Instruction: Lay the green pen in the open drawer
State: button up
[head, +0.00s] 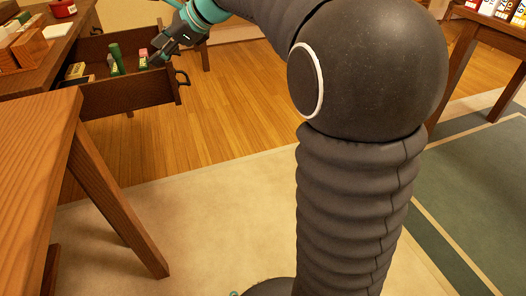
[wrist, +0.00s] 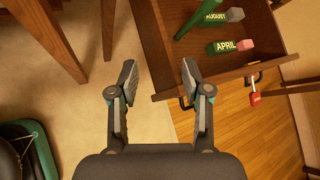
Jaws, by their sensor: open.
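The open drawer (head: 125,95) pulls out from the desk at the upper left of the head view. It also shows at the top right of the wrist view (wrist: 225,73). The green pen (wrist: 190,24) is inside the drawer, slanting across beside a green block marked AUGUST. In the head view a green stick-like shape (head: 117,57) stands out above the drawer floor; I cannot tell whether it lies flat or leans. My gripper (head: 168,50) is at the drawer's right end in the head view. In the wrist view its fingers (wrist: 158,80) are wide apart with nothing between them.
A green block marked APRIL with a pink end (wrist: 230,47) lies in the drawer. The desk (head: 50,50) holds a red pot (head: 63,8) and wooden blocks (head: 30,47). A wooden table (head: 35,140) stands in the left foreground. Open floor (head: 225,100) lies right of the drawer.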

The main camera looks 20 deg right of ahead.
jog(key=s+d+f+n+h, duration=0.3)
jog(key=s+d+f+n, duration=0.1)
jog(key=s, duration=0.7)
jog(key=s+d+f+n+h, duration=0.3)
jog(key=s+d+f+n, duration=0.1)
jog(key=s+f+n, duration=0.3)
jog(key=s+d+f+n+h, duration=0.3)
jog(key=s+f+n, duration=0.2)
jog(key=s, duration=1)
jog(key=n, duration=0.3)
jog(key=shift+s+d+f+g, duration=0.15)
jog(key=shift+s+d+g, duration=0.15)
jog(key=shift+d+g, duration=0.1)
